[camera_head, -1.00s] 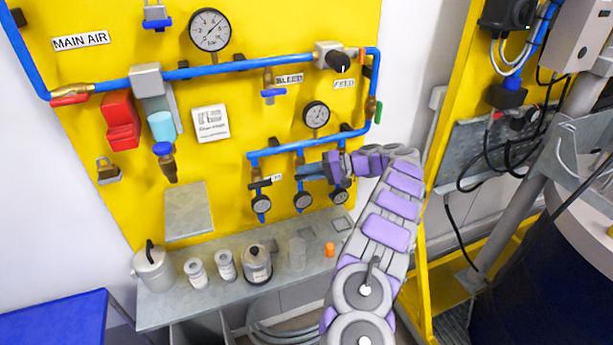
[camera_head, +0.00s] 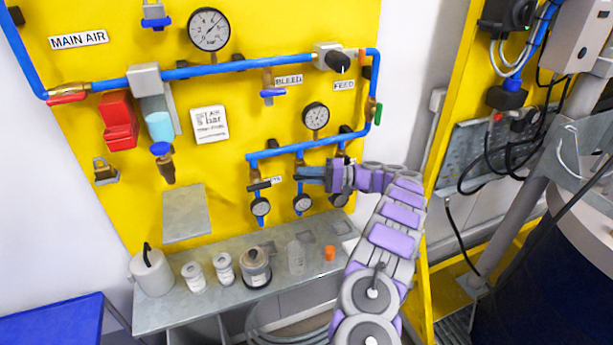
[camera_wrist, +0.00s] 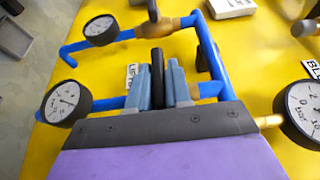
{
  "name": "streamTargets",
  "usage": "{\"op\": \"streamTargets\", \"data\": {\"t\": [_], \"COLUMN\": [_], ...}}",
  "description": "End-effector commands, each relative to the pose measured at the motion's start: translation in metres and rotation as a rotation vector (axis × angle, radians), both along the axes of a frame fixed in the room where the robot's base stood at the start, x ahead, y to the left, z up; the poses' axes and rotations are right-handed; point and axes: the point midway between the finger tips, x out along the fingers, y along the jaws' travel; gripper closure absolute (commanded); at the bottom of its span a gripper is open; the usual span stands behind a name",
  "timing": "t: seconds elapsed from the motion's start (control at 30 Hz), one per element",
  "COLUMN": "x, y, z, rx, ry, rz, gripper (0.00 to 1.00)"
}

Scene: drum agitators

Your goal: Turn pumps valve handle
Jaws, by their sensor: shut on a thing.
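My gripper (camera_head: 312,173) is at the lower blue pipe manifold (camera_head: 290,148) on the yellow panel, at the middle of three small branches. In the wrist view, the two blue-grey fingers of my gripper (camera_wrist: 158,88) stand on either side of a black valve handle (camera_wrist: 157,75) and are shut on it. The handle points up in that picture, between the fingers. In the head view, my gripper hides this handle. A label (camera_wrist: 131,76) beside the fingers is partly covered and not fully readable.
Small gauges (camera_head: 260,207) hang below the manifold on both sides of my gripper. A left black handle (camera_head: 259,186) is close by. A metal shelf (camera_head: 215,265) with jars (camera_head: 256,268) lies below. A yellow post (camera_head: 440,150) stands right of my arm.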

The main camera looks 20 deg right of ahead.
Motion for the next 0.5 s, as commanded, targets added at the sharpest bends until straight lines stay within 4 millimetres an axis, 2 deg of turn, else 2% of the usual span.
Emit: {"op": "streamTargets", "data": {"t": [0.07, 0.1, 0.3, 0.5], "x": [-0.0007, -0.0007, -0.0010, -0.0014], "y": [-0.0008, -0.0008, -0.0006, 0.0000], "z": [-0.0043, -0.0043, -0.0026, -0.0010], "rx": [-0.001, -0.002, -0.001, -0.001], "ry": [0.008, 0.008, 0.006, 0.003], "rz": [-0.001, -0.001, -0.001, 0.000], "gripper": [1.00, 0.79, 0.61, 0.61]}}
